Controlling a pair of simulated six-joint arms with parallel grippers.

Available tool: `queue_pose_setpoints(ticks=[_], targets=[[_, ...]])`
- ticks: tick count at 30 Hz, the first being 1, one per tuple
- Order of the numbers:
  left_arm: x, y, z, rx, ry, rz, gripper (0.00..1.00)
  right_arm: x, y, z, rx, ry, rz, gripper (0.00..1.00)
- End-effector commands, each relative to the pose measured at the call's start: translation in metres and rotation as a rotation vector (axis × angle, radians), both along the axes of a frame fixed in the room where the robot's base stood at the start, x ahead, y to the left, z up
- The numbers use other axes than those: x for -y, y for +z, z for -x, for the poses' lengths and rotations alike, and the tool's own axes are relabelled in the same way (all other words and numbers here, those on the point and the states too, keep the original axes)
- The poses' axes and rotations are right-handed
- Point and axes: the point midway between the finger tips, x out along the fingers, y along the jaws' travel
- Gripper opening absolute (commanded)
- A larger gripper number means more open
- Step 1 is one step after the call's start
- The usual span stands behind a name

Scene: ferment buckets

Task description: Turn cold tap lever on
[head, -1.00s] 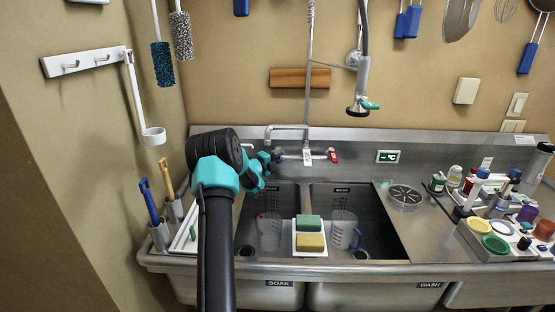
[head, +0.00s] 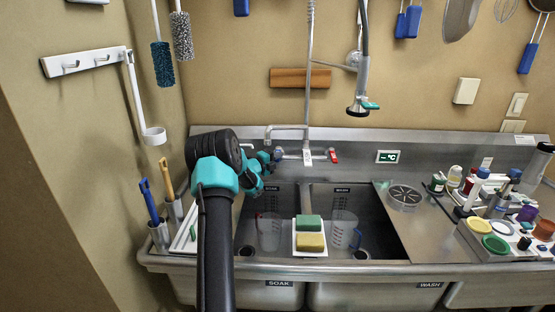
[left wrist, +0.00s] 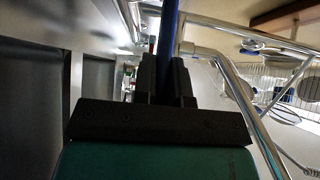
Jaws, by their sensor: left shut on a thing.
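My left gripper (head: 277,156) is at the tap on the sink's back wall, left of the spout base. In the left wrist view its dark fingers (left wrist: 165,82) are closed around a long blue lever (left wrist: 168,30), which I take for the cold tap lever. In the head view the gripper mostly hides that lever. The steel tap (head: 288,128) has a red lever (head: 333,156) on its right side, apart from the gripper. My right gripper is not in view.
Below are two basins, with measuring jugs (head: 269,232) (head: 343,230) and a tray holding a green sponge (head: 309,222) and a yellow sponge (head: 311,242). A spray hose (head: 362,85) hangs above. Bottles and jars crowd the right counter.

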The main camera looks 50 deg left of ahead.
Motion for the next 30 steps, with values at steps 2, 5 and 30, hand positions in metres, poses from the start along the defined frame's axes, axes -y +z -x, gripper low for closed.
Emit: queue_pose_setpoints(ticks=[2, 5, 30], targets=[[-0.0026, 0.001, 0.0015, 0.004, -0.022, -0.003, 0.0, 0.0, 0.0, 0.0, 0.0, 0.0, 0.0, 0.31], [-0.0055, 0.0014, 0.0041, 0.005, -0.059, -0.004, 0.0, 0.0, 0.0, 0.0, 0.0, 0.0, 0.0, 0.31], [-0.0063, 0.0004, 0.007, 0.0, -0.113, -0.001, 0.38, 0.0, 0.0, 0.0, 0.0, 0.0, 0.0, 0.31]])
